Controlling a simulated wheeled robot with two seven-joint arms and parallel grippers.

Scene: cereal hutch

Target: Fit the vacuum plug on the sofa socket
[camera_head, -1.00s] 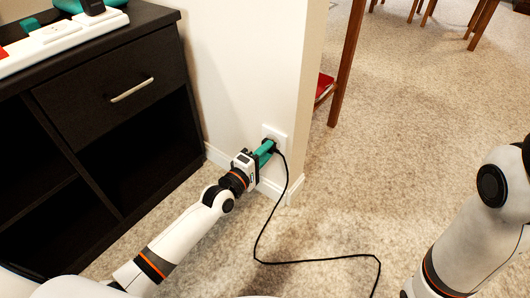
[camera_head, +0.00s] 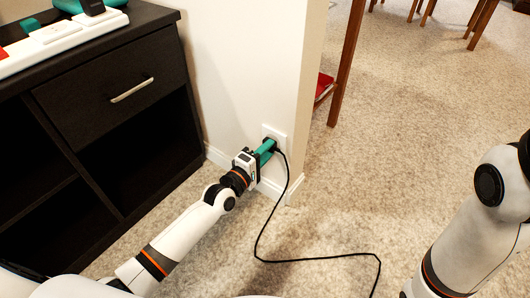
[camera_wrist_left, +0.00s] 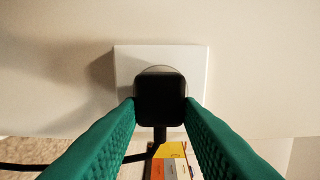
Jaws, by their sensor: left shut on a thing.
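My left gripper (camera_head: 267,149) is low at the white wall, its green fingers shut on the black vacuum plug (camera_wrist_left: 160,100). In the left wrist view the fingers grip the plug's two sides. The plug is in front of the round recess of the white sofa socket (camera_wrist_left: 122,72), lined up with it. The plug covers most of the recess, so I cannot tell how deep it sits. The socket plate also shows in the head view (camera_head: 281,136). A black cord (camera_head: 284,200) hangs from the plug to the carpet. My right gripper is out of view.
A dark cabinet (camera_head: 160,120) with open compartments stands left of my left arm. The wall ends at a corner just right of the socket. The carpet (camera_head: 400,150) is mostly clear beyond, with wooden furniture legs (camera_head: 350,55).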

